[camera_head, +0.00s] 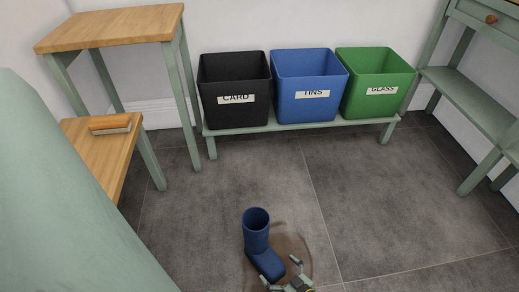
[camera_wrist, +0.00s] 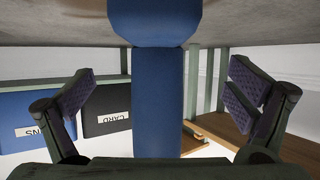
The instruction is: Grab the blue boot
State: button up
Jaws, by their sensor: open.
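The blue boot (camera_head: 256,232) stands upright on the grey tiled floor in the head view, its open top up and its toe toward the lower right. My gripper (camera_head: 281,271) is low over the floor at the toe end, at the bottom edge of the head view. In the wrist view, which is upside down, the boot (camera_wrist: 157,100) fills the middle, between the two spread fingers. Gaps show between the shaft and both fingers. The gripper is open and holds nothing. How near the fingers are to the toe is hard to tell.
Black card bin (camera_head: 234,90), blue tins bin (camera_head: 307,88) and green glass bin (camera_head: 374,84) stand on a low green bench at the back wall. A wooden-topped stand (camera_head: 110,27) and a brush (camera_head: 109,123) on a lower shelf are left. The floor right of the boot is clear.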

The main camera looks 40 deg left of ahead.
aim_at(264, 253)
jog(key=x, duration=0.4)
jog(key=shift+a+b, duration=0.1)
jog(key=shift+b, duration=0.2)
jog(key=x, duration=0.3)
jog(key=b+x, duration=0.1)
jog(key=x, duration=0.2)
jog(key=shift+w+a+f, duration=0.1)
jog(key=shift+w+f, duration=0.05)
jog(key=shift+w, duration=0.15)
jog(key=shift+c, duration=0.6)
jog(key=shift+w, duration=0.1)
jog(key=c, duration=1.4)
jog(key=shift+c, duration=0.2)
